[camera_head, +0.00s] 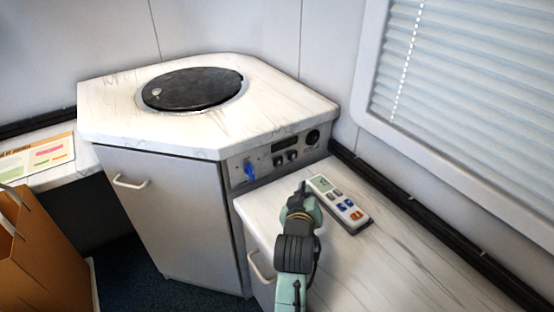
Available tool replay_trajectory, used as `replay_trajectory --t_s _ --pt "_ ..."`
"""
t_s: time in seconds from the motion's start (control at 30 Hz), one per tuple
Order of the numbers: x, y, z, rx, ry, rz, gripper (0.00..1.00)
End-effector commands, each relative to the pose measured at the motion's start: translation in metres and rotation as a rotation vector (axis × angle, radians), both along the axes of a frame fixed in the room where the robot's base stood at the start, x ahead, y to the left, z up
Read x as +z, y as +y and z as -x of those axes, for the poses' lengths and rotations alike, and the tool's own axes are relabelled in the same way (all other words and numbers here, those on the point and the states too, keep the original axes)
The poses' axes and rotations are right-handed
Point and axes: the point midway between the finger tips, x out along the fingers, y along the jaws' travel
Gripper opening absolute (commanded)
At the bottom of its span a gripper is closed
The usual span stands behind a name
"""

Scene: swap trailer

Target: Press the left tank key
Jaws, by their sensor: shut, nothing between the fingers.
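A control panel (263,160) is set into the side of the corner cabinet, under its top. It carries a dark display (285,144), two small dark keys below that display, the left one (279,160) and the right one (292,155), a round black socket or knob (313,137), and a blue lever (249,170). The key markings are too small to read, so I cannot tell which is a tank key. My gripper (303,187) is shut and empty, pointing toward the panel, seemingly short of it and below the keys. Its fingertips are small and dark here.
A white handheld unit (327,185) with a screen and coloured keys lies right beside my gripper on the marbled counter (405,250). The corner top holds a round dark lid (195,88). A window blind (465,90) is at right, a brown bag (40,265) at left.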

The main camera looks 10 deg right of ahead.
Motion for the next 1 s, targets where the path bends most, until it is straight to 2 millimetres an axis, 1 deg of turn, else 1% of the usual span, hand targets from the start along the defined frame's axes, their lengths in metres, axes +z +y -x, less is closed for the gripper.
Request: replay_trajectory --t_s 0.27,0.43,0.57,0.8,1.0 --pt "0.000 0.001 -0.001 0.001 -0.001 0.000 0.00" --pt "0.001 0.004 -0.008 0.003 -0.002 -0.001 0.00" --pt "0.001 0.010 -0.023 0.003 -0.004 -0.003 0.00" --pt "0.001 0.024 -0.055 0.004 -0.004 -0.003 0.00" --pt "0.001 0.031 -0.074 0.001 -0.002 -0.001 0.00"
